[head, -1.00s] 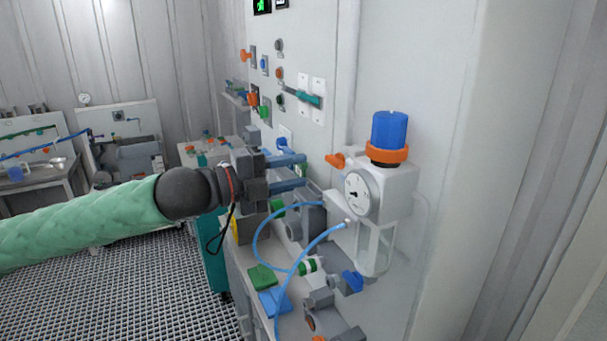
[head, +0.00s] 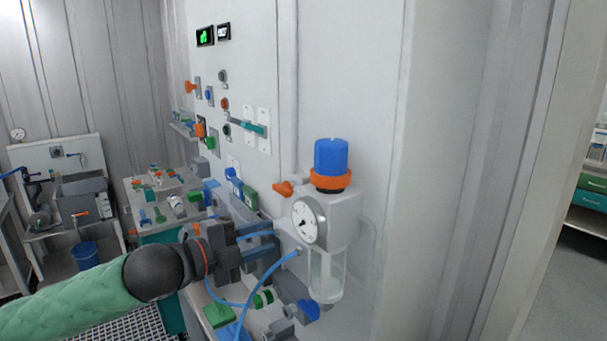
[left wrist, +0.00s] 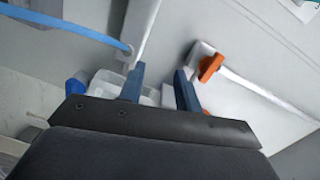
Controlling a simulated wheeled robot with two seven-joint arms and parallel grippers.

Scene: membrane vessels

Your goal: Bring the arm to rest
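My left arm, in a green quilted sleeve, comes in from the lower left in the head view. Its left gripper (head: 268,250) is beside the wall-mounted regulator (head: 328,222), just left of its gauge. In the left wrist view the two blue-grey fingers (left wrist: 158,88) stand apart with a gap between them and nothing held. Behind them are a pale wall, part of a white fitting and an orange handle (left wrist: 210,67). My right gripper does not show in either view.
The regulator has a blue knob (head: 331,156), an orange ring and a clear bowl. A blue hose (head: 262,292) curves below the gripper. A bench (head: 165,235) with small fittings stands behind. A blue bucket (head: 85,255) stands at the left. A doorway opens at the right.

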